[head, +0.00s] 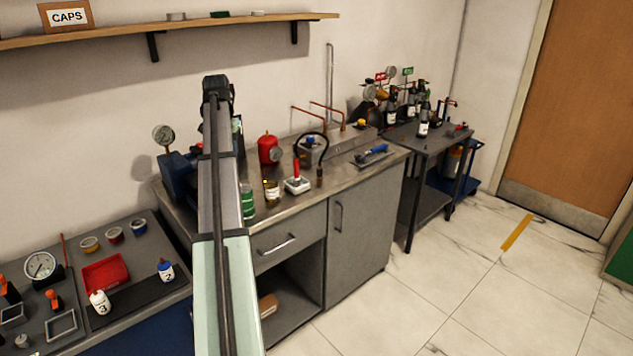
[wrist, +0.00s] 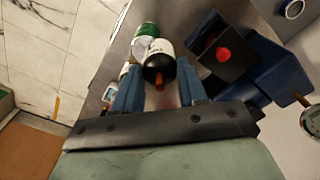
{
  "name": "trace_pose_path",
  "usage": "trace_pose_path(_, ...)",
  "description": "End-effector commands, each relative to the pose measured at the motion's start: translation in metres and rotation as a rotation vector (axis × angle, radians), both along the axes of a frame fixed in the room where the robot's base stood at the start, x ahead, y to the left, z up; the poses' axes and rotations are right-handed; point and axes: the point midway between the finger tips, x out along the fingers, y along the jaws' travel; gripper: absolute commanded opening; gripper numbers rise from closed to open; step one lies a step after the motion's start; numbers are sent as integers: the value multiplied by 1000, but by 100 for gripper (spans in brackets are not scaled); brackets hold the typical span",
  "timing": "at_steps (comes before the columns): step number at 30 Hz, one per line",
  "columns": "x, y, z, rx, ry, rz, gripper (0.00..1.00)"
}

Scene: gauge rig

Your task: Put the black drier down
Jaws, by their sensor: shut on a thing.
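In the wrist view, the black drier (wrist: 158,66), a cylinder with a white label band, is between the two blue fingers of my gripper (wrist: 160,84). The gripper is shut on it. Its black end faces the camera. It appears over the steel bench, but I cannot tell whether its far end touches the top. In the head view my arm hides the gripper and the held drier.
A green-and-white can (wrist: 147,30) shows just beyond the drier. A blue device (wrist: 262,70) is close on the right. Similar black bottles (head: 423,126) stand on the right cart.

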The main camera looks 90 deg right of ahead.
Motion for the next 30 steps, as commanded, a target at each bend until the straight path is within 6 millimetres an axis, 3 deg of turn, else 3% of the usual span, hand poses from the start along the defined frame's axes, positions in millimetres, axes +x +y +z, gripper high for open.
trace_pose_path(1,-15,-16,6,0,0,-26,4)
trace_pose_path(6,-52,-52,18,3,0,-92,4)
trace_pose_path(9,-62,-68,25,8,1,-115,4)
trace_pose_path(14,-64,-76,26,15,4,-132,4)
trace_pose_path(20,-64,-73,-4,22,5,-141,4)
trace_pose_path(30,-63,-73,-78,21,5,-140,4)
